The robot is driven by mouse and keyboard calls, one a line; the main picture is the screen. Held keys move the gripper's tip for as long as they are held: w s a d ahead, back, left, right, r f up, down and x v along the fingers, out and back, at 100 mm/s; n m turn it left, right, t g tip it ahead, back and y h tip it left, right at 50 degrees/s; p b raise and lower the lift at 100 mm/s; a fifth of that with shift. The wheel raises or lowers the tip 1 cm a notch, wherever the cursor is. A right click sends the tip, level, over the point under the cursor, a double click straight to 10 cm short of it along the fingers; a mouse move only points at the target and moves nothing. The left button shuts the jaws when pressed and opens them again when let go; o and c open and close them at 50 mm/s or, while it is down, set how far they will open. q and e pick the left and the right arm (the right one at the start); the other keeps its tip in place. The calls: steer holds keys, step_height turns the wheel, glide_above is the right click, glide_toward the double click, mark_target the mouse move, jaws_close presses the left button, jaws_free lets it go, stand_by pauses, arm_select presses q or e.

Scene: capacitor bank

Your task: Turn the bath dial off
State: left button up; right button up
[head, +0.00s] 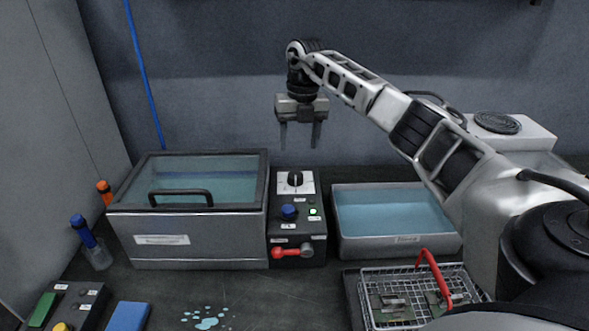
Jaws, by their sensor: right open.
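The bath dial (295,179) is a black knob on a white plate on top of the dark control box (284,256) beside the bath (190,223). The bath has a closed glass lid with a black handle. The box also bears a blue button (289,211), a lit green light (313,211) and a red lever (287,252). My right gripper (300,136) points down, open and empty, above the dial and apart from it. My left gripper is not in view.
An open tray of bluish liquid (393,211) stands right of the box. A wire basket (367,304) with a red handle holds circuit boards at the lower right. Puddles (206,319) lie on the front bench. A blue block (128,317) lies at lower left.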

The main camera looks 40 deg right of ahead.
mark_target(296, 174)
steer(key=f, duration=0.9)
steer(key=shift+w+a, duration=0.2)
steer(key=shift+a, duration=0.05)
steer(key=c, duration=1)
